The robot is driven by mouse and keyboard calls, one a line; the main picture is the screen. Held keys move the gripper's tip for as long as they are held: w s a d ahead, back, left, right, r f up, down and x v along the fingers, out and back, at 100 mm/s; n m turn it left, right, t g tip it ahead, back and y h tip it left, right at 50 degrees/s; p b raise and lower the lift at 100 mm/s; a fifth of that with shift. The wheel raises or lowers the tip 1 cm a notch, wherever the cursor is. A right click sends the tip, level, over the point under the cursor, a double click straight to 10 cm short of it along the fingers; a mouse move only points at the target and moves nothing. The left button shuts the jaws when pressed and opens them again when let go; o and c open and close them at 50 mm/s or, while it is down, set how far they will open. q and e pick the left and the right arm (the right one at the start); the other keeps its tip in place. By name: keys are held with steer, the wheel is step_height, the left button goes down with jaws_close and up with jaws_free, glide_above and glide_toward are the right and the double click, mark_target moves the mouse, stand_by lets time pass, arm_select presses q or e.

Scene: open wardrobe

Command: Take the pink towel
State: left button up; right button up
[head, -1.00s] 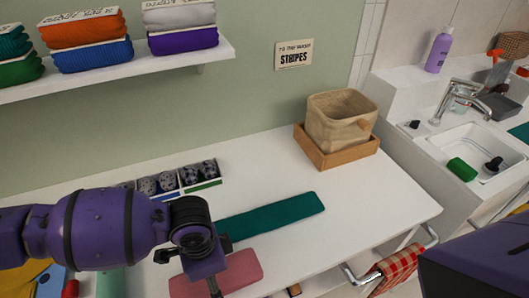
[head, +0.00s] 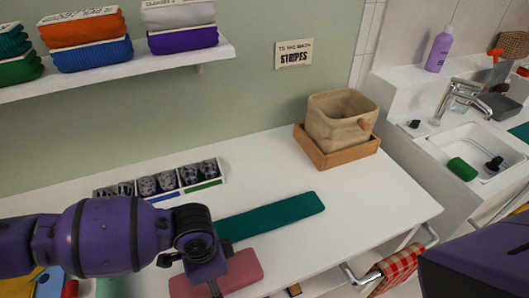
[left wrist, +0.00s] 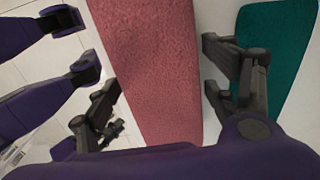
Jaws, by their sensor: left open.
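The pink towel (head: 236,272) lies flat on the white counter (head: 385,204) near its front edge, below the teal towel (head: 270,215) in the head view. My left gripper (left wrist: 160,72) is open, with its fingers on either side of the pink towel (left wrist: 150,60) in the left wrist view. Whether the fingers touch the towel is unclear. My left forearm and wrist hide part of the pink towel and the near end of the teal towel in the head view. The teal towel (left wrist: 275,50) lies beside the right finger in the wrist view. My right gripper is not in view.
A divided box of rolled patterned items (head: 190,192) stands behind my left wrist. A beige basket in a wooden tray (head: 335,160) stands at the back right. A rail with a red checked cloth (head: 398,268) is at the front right. Folded clothes fill the shelf (head: 120,78) above.

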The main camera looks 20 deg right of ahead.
arm_select(q)
steer(key=shift+f, duration=0.45)
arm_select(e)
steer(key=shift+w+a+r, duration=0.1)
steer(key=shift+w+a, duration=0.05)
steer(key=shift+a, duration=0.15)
arm_select(q)
steer(key=c, duration=0.8)
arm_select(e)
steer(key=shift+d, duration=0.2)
